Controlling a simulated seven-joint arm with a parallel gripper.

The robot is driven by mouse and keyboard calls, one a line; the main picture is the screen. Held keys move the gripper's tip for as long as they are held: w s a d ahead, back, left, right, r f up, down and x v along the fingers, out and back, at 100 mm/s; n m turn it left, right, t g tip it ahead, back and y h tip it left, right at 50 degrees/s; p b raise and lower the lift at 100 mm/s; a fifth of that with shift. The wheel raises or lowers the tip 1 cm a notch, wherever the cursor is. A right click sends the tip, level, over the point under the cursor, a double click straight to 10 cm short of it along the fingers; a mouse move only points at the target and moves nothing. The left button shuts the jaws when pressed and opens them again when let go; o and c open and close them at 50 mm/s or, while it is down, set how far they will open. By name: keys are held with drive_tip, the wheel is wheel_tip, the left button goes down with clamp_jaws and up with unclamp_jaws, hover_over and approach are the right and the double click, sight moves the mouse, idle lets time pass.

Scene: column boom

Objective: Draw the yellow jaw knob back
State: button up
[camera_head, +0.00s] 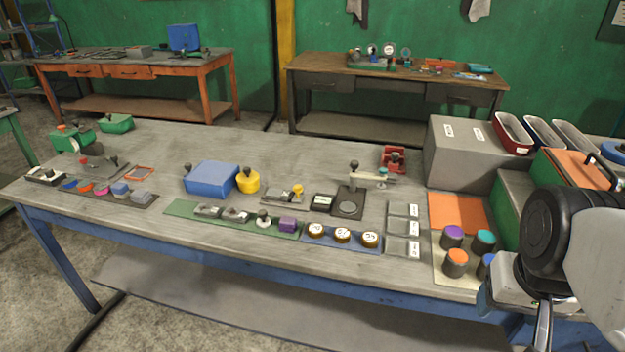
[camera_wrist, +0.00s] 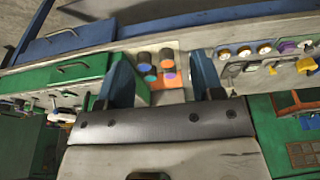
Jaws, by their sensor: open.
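The yellow jaw knob (camera_head: 298,191) sits at the right end of a small grey slide or vice (camera_head: 280,196), near the middle of the workbench. A yellow piece at the right edge of the wrist view (camera_wrist: 306,64) may be the same knob; it is too small to be sure. My gripper (camera_wrist: 163,80) is open, its two blue fingers apart with nothing held between them. In the head view my gripper (camera_head: 543,325) is at the far right front, well away from the knob, with its fingertips partly cut off by the frame.
A yellow round pot (camera_head: 248,181) and a blue box (camera_head: 211,179) stand left of the slide. Several coloured-top cylinders (camera_head: 455,262) and a grey box (camera_head: 465,155) stand at the right.

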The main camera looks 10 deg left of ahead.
drive_tip(key=shift+c, duration=0.2)
drive_tip(key=w+a+r+n, duration=0.1)
drive_tip(key=w+a+r, duration=0.15)
drive_tip(key=w, duration=0.55)
drive_tip(key=w+a+r+n, duration=0.15)
drive_tip(key=w+a, duration=0.25)
drive_tip(key=w, duration=0.4)
drive_tip(key=n+g, duration=0.3)
drive_tip(key=n, duration=0.4)
hover_over(298, 186)
wheel_tip(298, 186, down, 17)
drive_tip(key=shift+d+f, duration=0.1)
drive_tip(key=shift+d, duration=0.05)
drive_tip(key=shift+a+f, duration=0.15)
drive_tip(key=shift+a, duration=0.1)
drive_tip(key=shift+f, duration=0.15)
drive_tip(key=shift+f, duration=3.75)
